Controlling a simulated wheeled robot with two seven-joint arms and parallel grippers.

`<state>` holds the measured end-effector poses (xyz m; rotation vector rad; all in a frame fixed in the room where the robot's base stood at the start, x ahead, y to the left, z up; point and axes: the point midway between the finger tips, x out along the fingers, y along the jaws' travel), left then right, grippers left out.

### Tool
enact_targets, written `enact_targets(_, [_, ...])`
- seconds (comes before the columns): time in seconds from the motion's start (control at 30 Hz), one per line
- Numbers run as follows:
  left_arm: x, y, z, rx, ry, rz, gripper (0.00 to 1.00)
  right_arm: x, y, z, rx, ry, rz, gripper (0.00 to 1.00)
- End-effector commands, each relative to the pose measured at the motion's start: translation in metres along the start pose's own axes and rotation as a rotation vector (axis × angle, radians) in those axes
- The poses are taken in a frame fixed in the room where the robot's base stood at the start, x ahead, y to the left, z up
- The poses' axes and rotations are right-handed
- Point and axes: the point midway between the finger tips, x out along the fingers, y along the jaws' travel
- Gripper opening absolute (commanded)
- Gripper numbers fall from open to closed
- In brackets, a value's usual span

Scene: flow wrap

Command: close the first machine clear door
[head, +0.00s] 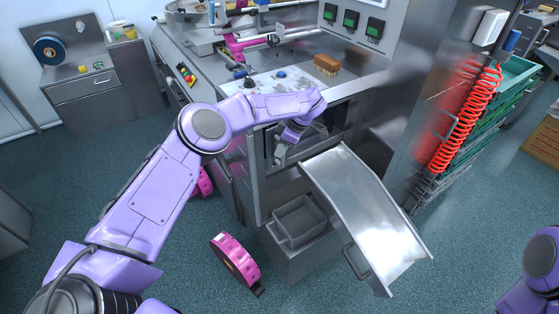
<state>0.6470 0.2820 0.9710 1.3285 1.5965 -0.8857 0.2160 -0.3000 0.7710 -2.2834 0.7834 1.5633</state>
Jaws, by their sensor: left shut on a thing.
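The first machine (245,165) is a metal cabinet with a discharge opening in its front, below the worktop. The clear door (318,131) is at this opening and is hard to make out; my arm covers part of it. I cannot tell its exact angle. My left arm reaches over from the left, and my left gripper (281,152) points down in front of the opening. It is shut on what seems to be the clear door's edge or handle; the contact is small and partly hidden. My right gripper is out of view; only part of my right arm shows at lower right.
A metal chute (370,215) slopes down to the right, just right of my left gripper. A grey bin (298,220) sits below the opening. A pink reel (234,258) stands on the floor. A brush (326,64) lies on the worktop. Red coiled hose (467,115) hangs at right.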

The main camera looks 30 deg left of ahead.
Motion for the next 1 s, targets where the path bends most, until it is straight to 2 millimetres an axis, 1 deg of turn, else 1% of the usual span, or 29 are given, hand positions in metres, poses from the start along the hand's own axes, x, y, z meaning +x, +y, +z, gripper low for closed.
enact_targets(0.03, [0.001, 0.005, -0.002, 0.007, -0.002, 0.008, 0.00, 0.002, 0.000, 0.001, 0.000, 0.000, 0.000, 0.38])
enact_targets(0.2, [0.003, 0.011, -0.010, 0.020, -0.003, 0.014, 0.00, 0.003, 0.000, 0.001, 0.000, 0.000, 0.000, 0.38])
enact_targets(0.63, [0.005, 0.012, -0.020, 0.014, -0.003, 0.015, 0.00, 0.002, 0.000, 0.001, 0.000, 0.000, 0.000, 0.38])
enact_targets(0.67, [0.005, 0.012, -0.020, 0.013, -0.003, 0.015, 0.27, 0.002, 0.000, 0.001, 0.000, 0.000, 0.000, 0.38])
enact_targets(0.7, [0.005, 0.012, -0.020, 0.013, -0.003, 0.014, 0.40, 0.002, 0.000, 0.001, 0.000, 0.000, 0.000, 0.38])
enact_targets(0.73, [0.005, 0.012, -0.020, 0.013, -0.003, 0.014, 0.42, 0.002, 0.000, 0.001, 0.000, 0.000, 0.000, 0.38])
enact_targets(1.0, [0.006, 0.012, -0.019, 0.015, -0.002, 0.012, 0.42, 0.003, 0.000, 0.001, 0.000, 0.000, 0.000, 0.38])
